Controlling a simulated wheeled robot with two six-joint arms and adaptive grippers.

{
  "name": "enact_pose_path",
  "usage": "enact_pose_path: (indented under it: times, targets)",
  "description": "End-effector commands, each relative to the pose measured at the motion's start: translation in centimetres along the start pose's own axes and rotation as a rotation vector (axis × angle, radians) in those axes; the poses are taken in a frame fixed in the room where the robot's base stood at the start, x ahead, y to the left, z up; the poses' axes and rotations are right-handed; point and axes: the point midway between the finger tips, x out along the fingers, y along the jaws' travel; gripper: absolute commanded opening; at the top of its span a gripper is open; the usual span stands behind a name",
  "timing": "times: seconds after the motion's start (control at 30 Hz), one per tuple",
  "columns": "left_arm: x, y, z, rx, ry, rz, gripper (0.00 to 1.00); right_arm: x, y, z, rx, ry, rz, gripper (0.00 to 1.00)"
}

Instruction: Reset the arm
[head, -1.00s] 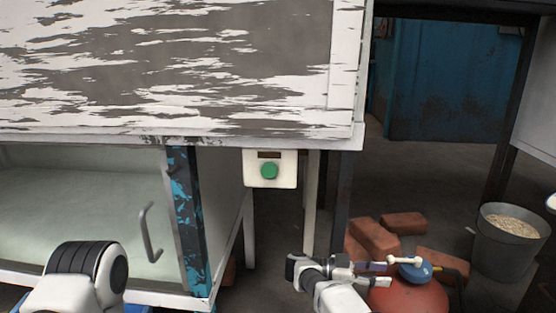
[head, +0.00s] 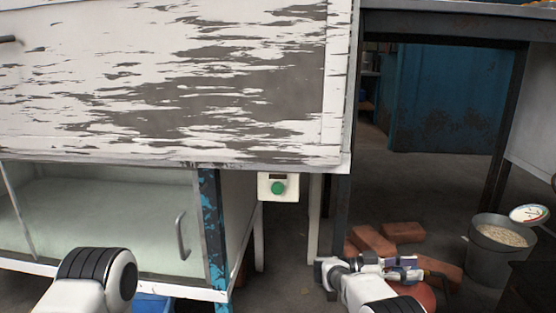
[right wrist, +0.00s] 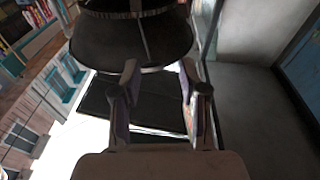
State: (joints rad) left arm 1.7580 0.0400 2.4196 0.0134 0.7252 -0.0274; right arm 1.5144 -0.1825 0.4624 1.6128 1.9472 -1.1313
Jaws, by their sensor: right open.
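My right gripper (head: 408,268) is at the lower right of the head view, pointing right, in front of bricks and a red round object (head: 424,297). In the right wrist view my right gripper (right wrist: 160,78) shows two fingers spread apart with nothing between them. My left arm (head: 95,275) shows only as a white and black link at the lower left of the head view. Its gripper is out of the picture.
A white box with a green button (head: 278,188) hangs below a large peeling white panel (head: 200,80). A glass-fronted case (head: 110,210) with a handle is at left. Bricks (head: 403,232) and a grain-filled bucket (head: 490,262) stand at right. Floor behind the bricks is clear.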

Motion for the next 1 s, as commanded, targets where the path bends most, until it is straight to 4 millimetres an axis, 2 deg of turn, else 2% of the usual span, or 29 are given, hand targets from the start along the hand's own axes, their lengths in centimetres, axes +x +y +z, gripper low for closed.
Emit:
enact_pose_path:
  times: [0.03,0.1,0.27,0.37,0.47,0.57,0.6,0.67,0.7,0.83,0.9,1.0]
  targets:
    - [-1.6,0.0,0.0,0.000,-0.003,0.000,0.67,1.1,-0.1,-1.4,-0.033,0.040,-0.021,0.43]
    - [-2.6,0.0,0.1,0.001,-0.006,0.001,0.67,2.3,-0.5,-2.1,-0.075,0.100,-0.066,0.43]
    - [-5.5,0.0,0.2,0.000,-0.014,0.002,0.67,5.0,-1.7,-3.0,-0.192,0.237,-0.255,0.43]
    - [-7.8,0.0,0.3,-0.001,-0.021,0.003,0.67,6.4,-2.0,-1.8,-0.306,0.295,-0.476,0.43]
    - [-9.8,0.1,0.5,-0.002,-0.030,0.004,0.67,6.5,-0.6,1.9,-0.451,0.260,-0.767,0.43]
    - [-11.4,0.1,0.8,-0.004,-0.039,0.006,0.67,5.2,4.1,7.4,-0.617,0.105,-1.067,0.43]
    - [-11.9,0.1,0.9,-0.005,-0.042,0.006,0.67,4.4,7.0,9.8,-0.686,0.009,-1.177,0.43]
    - [-12.2,0.1,1.0,-0.006,-0.046,0.007,0.67,3.1,11.6,12.7,-0.778,-0.139,-1.306,0.43]
    - [-12.3,0.1,1.1,-0.006,-0.048,0.007,0.67,2.3,14.8,14.3,-0.834,-0.238,-1.371,0.43]
    - [-12.2,0.1,1.2,-0.009,-0.054,0.008,0.67,0.2,24.2,17.5,-0.982,-0.529,-1.499,0.43]
    - [-12.2,0.1,1.3,-0.010,-0.056,0.008,0.67,-0.6,28.5,18.3,-1.047,-0.663,-1.532,0.43]
    - [-12.2,0.2,1.4,-0.011,-0.059,0.009,0.67,-1.5,34.0,18.5,-1.129,-0.840,-1.554,0.43]
